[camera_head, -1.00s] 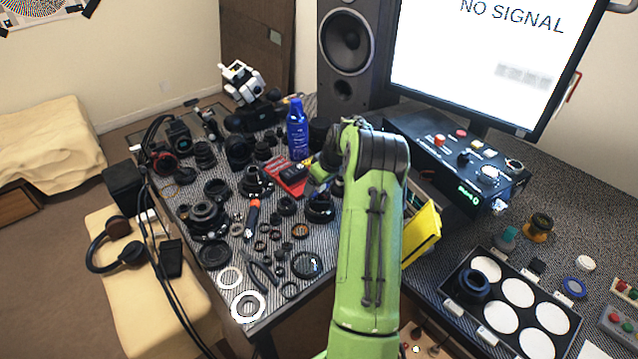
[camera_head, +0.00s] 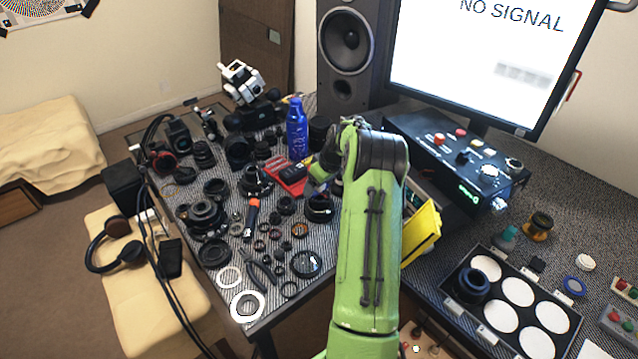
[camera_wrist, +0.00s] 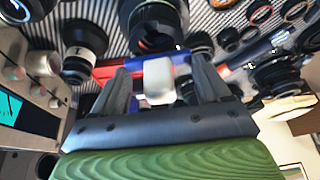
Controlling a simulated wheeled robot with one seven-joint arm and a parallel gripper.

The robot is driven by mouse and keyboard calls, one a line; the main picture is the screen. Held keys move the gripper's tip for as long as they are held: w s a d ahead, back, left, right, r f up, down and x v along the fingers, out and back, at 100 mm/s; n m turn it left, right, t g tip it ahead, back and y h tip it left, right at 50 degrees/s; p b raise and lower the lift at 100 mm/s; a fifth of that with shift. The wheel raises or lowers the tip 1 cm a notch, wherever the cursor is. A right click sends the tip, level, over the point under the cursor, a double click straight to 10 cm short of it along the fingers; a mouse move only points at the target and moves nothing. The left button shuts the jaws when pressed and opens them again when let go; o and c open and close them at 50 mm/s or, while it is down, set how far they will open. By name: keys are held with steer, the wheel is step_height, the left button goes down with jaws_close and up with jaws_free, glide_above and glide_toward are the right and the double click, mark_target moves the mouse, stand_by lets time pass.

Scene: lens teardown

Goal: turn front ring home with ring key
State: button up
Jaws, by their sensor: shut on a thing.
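In the wrist view my gripper (camera_wrist: 160,85) is shut on a pale grey block, which I take for the ring key (camera_wrist: 158,78). Blue and red parts show behind the fingers, and I cannot tell whether they belong to it. A dark lens with a round front ring (camera_wrist: 154,22) lies just beyond the fingertips. I cannot tell whether the key touches the ring. In the head view a dark lens (camera_head: 319,208) stands on the striped mat beside my green arm. My gripper is mostly hidden there behind the arm.
Loose rings and lens parts crowd the mat around a red tray (camera_head: 291,181). A black control box (camera_head: 455,165) and a yellow-sided bin (camera_head: 424,232) are right of my arm. A tray with white round pads (camera_head: 515,318) is at front right.

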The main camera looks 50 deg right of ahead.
steer(key=shift+f+b, duration=0.4)
steer(key=shift+f, duration=0.2)
stand_by(0.3)
steer(key=m+h+b, duration=0.1)
steer(key=m, duration=0.1)
steer(key=shift+f+m, duration=0.15)
steer(key=shift+m, duration=0.15)
steer(key=m+h, duration=0.1)
steer(key=m, duration=0.1)
steer(key=m+g+b, duration=0.1)
steer(key=m, duration=0.2)
steer(key=shift+m+h, duration=0.3)
steer(key=shift+h, duration=0.1)
steer(key=m+g, duration=0.1)
steer(key=m, duration=0.1)
steer(key=m+h+p, duration=0.1)
steer(key=m, duration=0.2)
steer(key=shift+r+m+g, duration=0.2)
steer(key=shift+m+g, duration=0.1)
steer(key=shift+g, duration=0.1)
steer(key=m+g+p, duration=0.1)
steer(key=m, duration=0.1)
steer(key=m+g+p, duration=0.1)
steer(key=m, duration=0.2)
steer(key=shift+s+m+h, duration=0.1)
steer(key=shift+m+h, duration=0.2)
steer(key=shift+d+f+m+g+p, duration=0.15)
steer(key=shift+m+g+p, duration=0.35)
steer(key=shift+m, duration=0.3)
